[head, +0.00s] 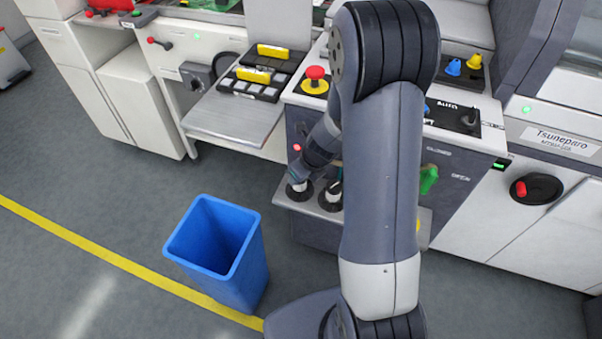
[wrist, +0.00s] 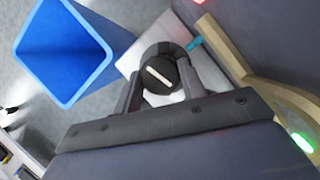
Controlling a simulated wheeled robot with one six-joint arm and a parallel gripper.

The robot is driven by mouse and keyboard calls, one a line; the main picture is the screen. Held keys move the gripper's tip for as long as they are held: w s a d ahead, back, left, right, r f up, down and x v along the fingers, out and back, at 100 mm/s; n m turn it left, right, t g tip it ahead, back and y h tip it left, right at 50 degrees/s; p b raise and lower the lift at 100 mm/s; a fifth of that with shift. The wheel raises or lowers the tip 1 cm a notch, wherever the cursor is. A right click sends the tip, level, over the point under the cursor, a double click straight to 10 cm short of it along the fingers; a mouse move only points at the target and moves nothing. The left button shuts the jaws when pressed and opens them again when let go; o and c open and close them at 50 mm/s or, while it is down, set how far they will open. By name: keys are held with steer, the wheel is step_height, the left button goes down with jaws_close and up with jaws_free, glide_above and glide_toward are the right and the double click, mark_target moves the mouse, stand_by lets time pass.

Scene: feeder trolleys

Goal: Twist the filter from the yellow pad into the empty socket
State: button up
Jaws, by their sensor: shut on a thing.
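My gripper (wrist: 160,82) is shut on the filter (wrist: 158,74), whose round dark top with a pale bar shows between the fingers in the wrist view. A dark ring, seemingly the socket (wrist: 158,50), shows just behind it on the pale shelf. I cannot tell how deep the filter sits. In the head view my gripper (head: 299,183) is low at the left end of the shelf, by a dark round base. A second dark round fitting (head: 331,198) with a white body stands just right of it. A bit of the yellow pad (head: 419,222) shows right of my arm, which hides the shelf's middle.
A blue bin (head: 215,250) stands on the floor left of the shelf; it also fills the upper left in the wrist view (wrist: 62,55). A green handle (head: 428,179) is on the cabinet front. A red mushroom button (head: 315,76) sits above the shelf.

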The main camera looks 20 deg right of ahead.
steer(key=n+y+b, duration=0.1)
steer(key=n, duration=0.2)
steer(key=shift+w+d+f+g+b, duration=0.1)
steer(key=shift+d+g+b, duration=0.05)
steer(key=shift+g+b, duration=0.2)
steer(key=n+g, duration=0.1)
steer(key=n, duration=0.3)
steer(key=shift+y, duration=0.4)
